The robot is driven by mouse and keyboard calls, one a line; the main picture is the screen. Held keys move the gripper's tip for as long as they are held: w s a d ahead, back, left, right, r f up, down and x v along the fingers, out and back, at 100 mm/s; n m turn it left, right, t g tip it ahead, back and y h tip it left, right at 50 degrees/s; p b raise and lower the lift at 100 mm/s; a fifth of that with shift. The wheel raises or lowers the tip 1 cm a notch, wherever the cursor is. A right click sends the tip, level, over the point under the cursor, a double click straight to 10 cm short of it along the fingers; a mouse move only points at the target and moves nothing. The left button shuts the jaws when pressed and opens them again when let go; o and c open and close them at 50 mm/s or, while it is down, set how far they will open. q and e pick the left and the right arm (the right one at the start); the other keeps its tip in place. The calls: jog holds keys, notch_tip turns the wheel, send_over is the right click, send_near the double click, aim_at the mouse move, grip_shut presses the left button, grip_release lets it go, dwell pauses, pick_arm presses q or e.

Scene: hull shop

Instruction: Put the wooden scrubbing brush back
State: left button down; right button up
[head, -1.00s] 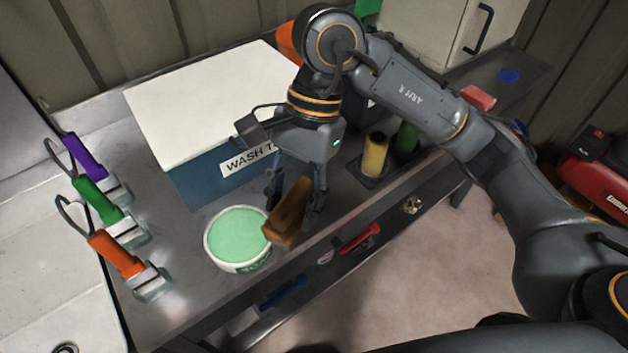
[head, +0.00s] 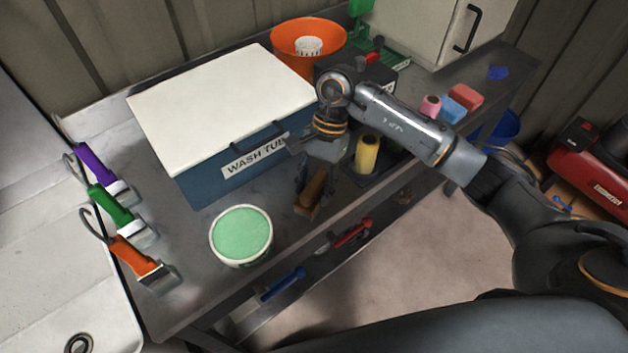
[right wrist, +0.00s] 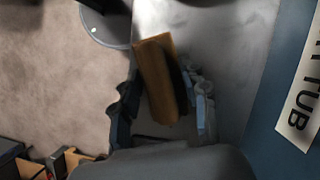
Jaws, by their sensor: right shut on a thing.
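The wooden scrubbing brush (head: 314,190) is a brown block, held tilted in my right gripper (head: 311,186). In the head view it is over the bench's front part, right of the green-topped tub and in front of the wash tub (head: 190,182). I cannot tell whether it touches the bench. The right wrist view shows the brush (right wrist: 155,72) between the two fingers of my right gripper (right wrist: 160,108), with dark bristles on one side. The wash tub is a blue box with a white lid, which is down. My left gripper is not in view.
A round white tub with a green top (head: 241,234) stands near the bench's front edge. Orange, green and purple-handled brushes (head: 133,255) lie at left. A yellow roll (head: 367,154) stands right of my gripper. An orange bucket (head: 291,42) stands behind the wash tub.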

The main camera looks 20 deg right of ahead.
jog(key=shift+f, duration=0.15)
jog(key=shift+f+b, duration=0.2)
jog(key=shift+b, duration=0.15)
jog(key=o, duration=1.1)
jog(key=shift+r, duration=0.1)
